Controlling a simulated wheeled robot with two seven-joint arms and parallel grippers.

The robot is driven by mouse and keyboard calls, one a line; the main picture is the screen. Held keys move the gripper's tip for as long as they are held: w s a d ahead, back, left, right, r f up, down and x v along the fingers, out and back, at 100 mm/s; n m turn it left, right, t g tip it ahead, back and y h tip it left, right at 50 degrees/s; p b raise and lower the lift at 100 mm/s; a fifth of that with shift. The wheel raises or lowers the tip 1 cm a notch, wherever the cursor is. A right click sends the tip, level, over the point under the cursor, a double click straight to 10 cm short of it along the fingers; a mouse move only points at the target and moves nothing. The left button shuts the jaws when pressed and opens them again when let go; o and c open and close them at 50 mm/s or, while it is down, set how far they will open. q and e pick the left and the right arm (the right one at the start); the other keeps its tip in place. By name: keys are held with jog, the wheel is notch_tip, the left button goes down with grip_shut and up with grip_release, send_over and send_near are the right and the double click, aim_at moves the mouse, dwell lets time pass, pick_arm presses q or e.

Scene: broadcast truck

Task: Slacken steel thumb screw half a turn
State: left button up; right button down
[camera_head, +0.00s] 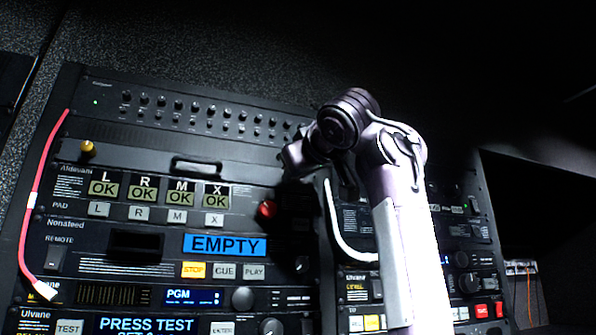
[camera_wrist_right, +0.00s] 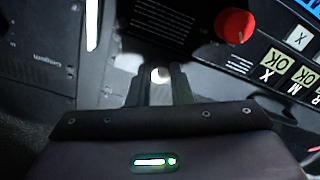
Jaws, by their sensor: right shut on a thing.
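The steel thumb screw (camera_wrist_right: 159,75) shows in the right wrist view as a small bright round head between my fingertips, at the edge of a dark rack panel. My right gripper (camera_wrist_right: 160,82) is shut on it, one finger on each side. How far the screw is turned cannot be told. My left gripper is in neither view.
A red knob (camera_head: 267,209) sits close below the gripper and also shows in the right wrist view (camera_wrist_right: 234,26). A brass-coloured screw (camera_head: 87,148) is at the panel's left end. A red cable (camera_head: 36,190) and a white cable (camera_head: 343,235) hang on the rack front.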

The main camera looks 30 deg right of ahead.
jog(key=n+p, duration=0.2)
jog(key=n, duration=1.6)
jog(key=shift+h, duration=0.3)
jog(key=shift+r+n, duration=0.1)
jog(key=shift+n, duration=0.3)
jog(key=c, duration=1.7)
grip_release()
jog(key=o, duration=0.4)
jog(key=shift+w, duration=0.15)
jog(key=b+v, duration=0.4)
jog(key=v, duration=0.4)
jog(key=shift+b, duration=0.35)
